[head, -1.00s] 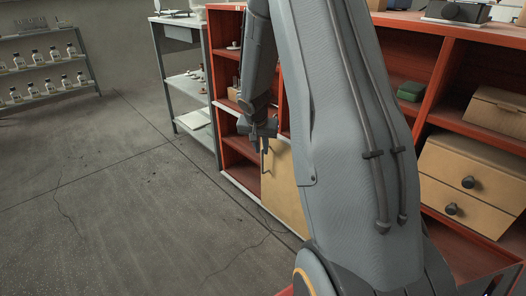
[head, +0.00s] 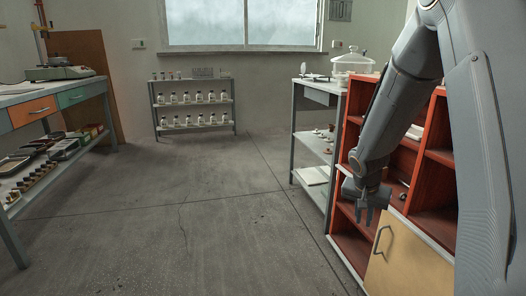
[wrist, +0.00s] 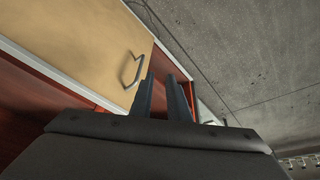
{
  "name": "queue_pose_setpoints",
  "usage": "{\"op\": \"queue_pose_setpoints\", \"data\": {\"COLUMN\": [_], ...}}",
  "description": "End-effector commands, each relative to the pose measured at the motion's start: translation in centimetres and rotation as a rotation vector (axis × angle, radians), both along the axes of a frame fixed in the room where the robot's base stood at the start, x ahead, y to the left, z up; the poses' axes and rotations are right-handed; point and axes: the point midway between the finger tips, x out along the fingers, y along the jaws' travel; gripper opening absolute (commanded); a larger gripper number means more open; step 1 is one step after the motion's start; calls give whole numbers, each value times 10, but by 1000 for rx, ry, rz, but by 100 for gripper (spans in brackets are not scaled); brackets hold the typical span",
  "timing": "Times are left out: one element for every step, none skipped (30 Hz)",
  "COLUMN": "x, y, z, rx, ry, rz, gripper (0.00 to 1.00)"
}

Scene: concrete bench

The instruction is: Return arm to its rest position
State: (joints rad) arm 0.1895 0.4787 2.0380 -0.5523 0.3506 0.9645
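My gripper (head: 366,222) hangs in front of the red shelf unit at the right of the head view, at the end of my grey arm. Its two dark fingers point down and a gap shows between them. In the wrist view the fingers (wrist: 164,80) stand apart with nothing between them. A tan cabinet door (head: 408,262) with a dark bar handle (head: 381,239) is below and right of my gripper. The door also fills the upper left of the wrist view (wrist: 80,45), its handle (wrist: 133,68) close by the fingers in the picture. I see no contact there.
The red shelf unit (head: 436,150) stands close on the right. A grey shelf table (head: 318,95) stands behind it. A bottle rack (head: 195,104) is under the window and a workbench (head: 40,93) is at the left. The concrete floor between them is clear.

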Motion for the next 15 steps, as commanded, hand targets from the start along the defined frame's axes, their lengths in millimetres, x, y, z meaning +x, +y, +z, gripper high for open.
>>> {"op": "queue_pose_setpoints", "data": {"x": [-6,-12,-21,-29,-38,-51,-61,-72,-89,-101,-115,-134,-149,-164,-183], "y": [33,52,77,95,113,136,153,170,191,207,222,241,255,268,282], "z": [16,24,34,42,48,57,63,69,76,82,87,93,98,102,106], "rx": [0,1,4,6,9,13,18,23,29,36,42,51,59,68,78], "ry": [8,18,31,42,53,68,78,89,104,114,125,140,151,161,176], "rz": [60,98,148,185,224,277,318,358,413,455,498,557,602,646,703], "gripper": [15,15,15,15,15,15,15,15,15,15,15,15,15,15,15]}}
